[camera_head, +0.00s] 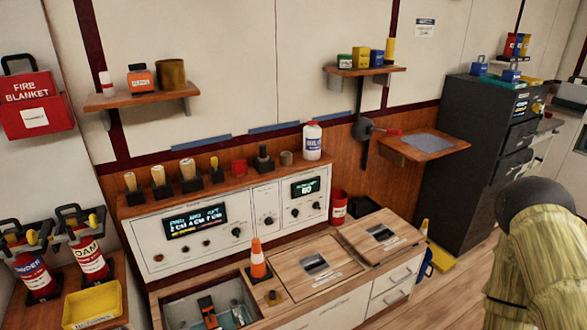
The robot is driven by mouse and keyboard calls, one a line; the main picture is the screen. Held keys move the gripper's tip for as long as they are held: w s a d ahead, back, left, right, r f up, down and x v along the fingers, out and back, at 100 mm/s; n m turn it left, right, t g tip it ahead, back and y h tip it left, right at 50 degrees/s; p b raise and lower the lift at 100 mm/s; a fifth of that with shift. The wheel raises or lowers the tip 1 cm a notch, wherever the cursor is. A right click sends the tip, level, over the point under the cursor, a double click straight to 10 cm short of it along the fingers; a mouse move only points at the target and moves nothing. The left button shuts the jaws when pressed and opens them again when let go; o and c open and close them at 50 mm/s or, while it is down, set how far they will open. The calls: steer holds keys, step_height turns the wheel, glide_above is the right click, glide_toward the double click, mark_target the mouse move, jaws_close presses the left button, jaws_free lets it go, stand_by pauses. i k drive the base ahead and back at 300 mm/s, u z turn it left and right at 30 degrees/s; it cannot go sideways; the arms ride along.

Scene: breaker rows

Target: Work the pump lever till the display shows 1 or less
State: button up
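A lever with a red grip (388,131) sticks out to the right from a dark round pivot (362,129) on the wall, above the wooden side shelf; I take it for the pump lever. A small lit display (305,187) is on the right part of the white console; its lower line looks like 60, but it is too small to be sure. A larger lit display (195,222) is on the left part, its text not clearly readable. My gripper is not in view; only a padded khaki part, likely of my arm, shows at the lower right.
The side shelf (450,155) holds a grey pad. A dark cabinet (470,150) stands to the right. An orange cone (258,260) and an open sink (180,310) are on the counter. A white bottle (312,142) stands left of the lever. Floor shows at the lower right.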

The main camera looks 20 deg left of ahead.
mark_target(398, 133)
steer(key=z, duration=0.3)
steer(key=i, duration=0.4)
steer(key=z, duration=0.6)
steer(key=i, duration=1)
steer(key=u, duration=0.6)
steer(key=i, duration=0.8)
steer(key=u, duration=0.65)
